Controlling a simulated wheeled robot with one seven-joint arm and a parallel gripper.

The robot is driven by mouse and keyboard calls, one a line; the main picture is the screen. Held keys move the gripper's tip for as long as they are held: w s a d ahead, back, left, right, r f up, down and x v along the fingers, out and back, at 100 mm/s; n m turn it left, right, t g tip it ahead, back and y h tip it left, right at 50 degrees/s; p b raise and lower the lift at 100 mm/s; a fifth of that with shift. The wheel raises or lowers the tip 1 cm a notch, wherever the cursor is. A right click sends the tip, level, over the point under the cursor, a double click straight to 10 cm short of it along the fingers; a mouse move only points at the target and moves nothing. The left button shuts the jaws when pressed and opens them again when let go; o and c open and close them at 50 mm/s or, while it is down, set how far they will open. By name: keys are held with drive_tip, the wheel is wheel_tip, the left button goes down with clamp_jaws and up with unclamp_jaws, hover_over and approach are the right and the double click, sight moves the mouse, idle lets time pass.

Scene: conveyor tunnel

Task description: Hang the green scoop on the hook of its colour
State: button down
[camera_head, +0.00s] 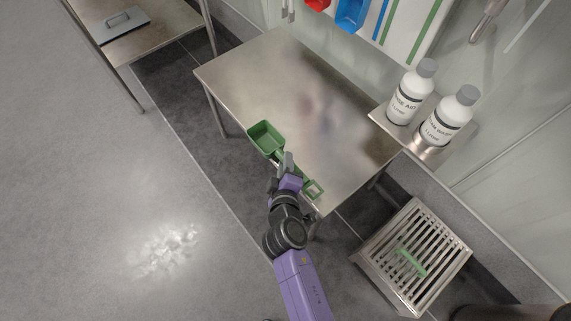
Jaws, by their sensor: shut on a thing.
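The green scoop (265,138) is at the front edge of the steel table, with its square bowl to the upper left and its looped handle end (314,189) to the lower right. My gripper (286,162) is shut on the middle of the scoop, on its handle. I cannot tell whether the scoop touches the table. A wall board (405,28) at the top carries a red scoop (318,4), a blue scoop (350,14) and coloured stripes, two of them green. The hooks cannot be made out; the board's upper part is cut off by the frame.
The steel table (250,75) is bare. Two white bottles (405,97) (447,118) stand on a small shelf at the right. A slatted stand (440,245) with a green item (411,262) is at lower right. Another table (160,20) holds a grey tool (122,24). Open floor lies left.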

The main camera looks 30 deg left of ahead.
drive_tip(key=shift+r, duration=0.15)
drive_tip(key=c, duration=1.5)
unclamp_jaws()
drive_tip(key=p+v, duration=0.2)
drive_tip(key=v, duration=1)
drive_tip(key=shift+p, duration=0.35)
drive_tip(key=shift+d, duration=0.1)
